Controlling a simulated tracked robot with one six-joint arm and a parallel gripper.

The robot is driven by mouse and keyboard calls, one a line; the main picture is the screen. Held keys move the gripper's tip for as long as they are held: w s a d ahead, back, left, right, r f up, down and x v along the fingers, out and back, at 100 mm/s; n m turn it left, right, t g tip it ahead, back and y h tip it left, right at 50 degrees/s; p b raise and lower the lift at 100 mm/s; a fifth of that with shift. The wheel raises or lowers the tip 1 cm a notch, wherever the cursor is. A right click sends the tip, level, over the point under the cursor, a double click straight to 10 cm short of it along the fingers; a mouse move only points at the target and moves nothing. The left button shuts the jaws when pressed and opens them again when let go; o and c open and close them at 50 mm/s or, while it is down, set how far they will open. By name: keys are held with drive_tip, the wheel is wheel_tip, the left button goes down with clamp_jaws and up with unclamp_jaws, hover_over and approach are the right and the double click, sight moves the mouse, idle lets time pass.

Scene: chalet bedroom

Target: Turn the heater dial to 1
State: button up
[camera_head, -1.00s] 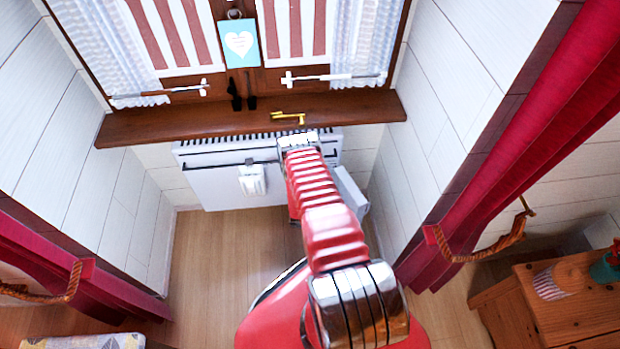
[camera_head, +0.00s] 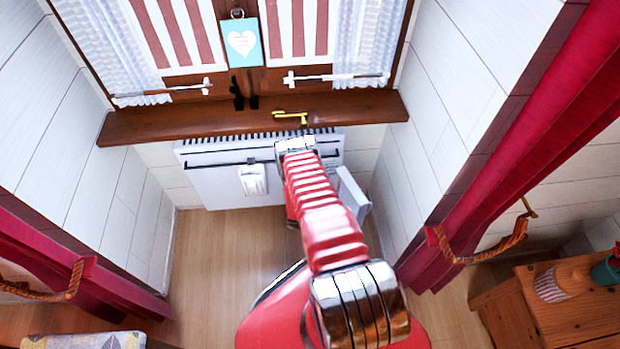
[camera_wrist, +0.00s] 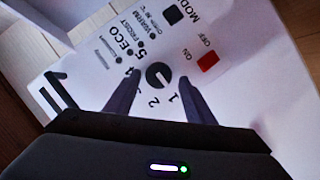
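The white heater (camera_head: 215,184) stands against the wall under the wooden sill. In the wrist view, its white control panel (camera_wrist: 85,62) carries printed numbers, ECO and frost labels. The black round dial (camera_wrist: 158,75) has a light mark, but its exact setting is hard to tell. My gripper (camera_wrist: 159,77) is open, with one dark finger on each side of the dial. Gaps show between the fingertips and the dial; contact is not clear. In the head view, my arm hides the dial and gripper.
A red switch (camera_wrist: 208,61) and a black mode button (camera_wrist: 173,15) sit near the dial. The wooden sill (camera_head: 180,122) overhangs the heater, with a yellow object (camera_head: 291,116) on it. White walls close in on both sides. The floor (camera_head: 215,250) left of my arm is clear.

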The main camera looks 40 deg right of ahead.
drive_tip(key=shift+s, duration=0.2)
drive_tip(key=v, duration=1.3)
drive_tip(key=shift+a, duration=0.25)
drive_tip(key=shift+s+r, duration=0.1)
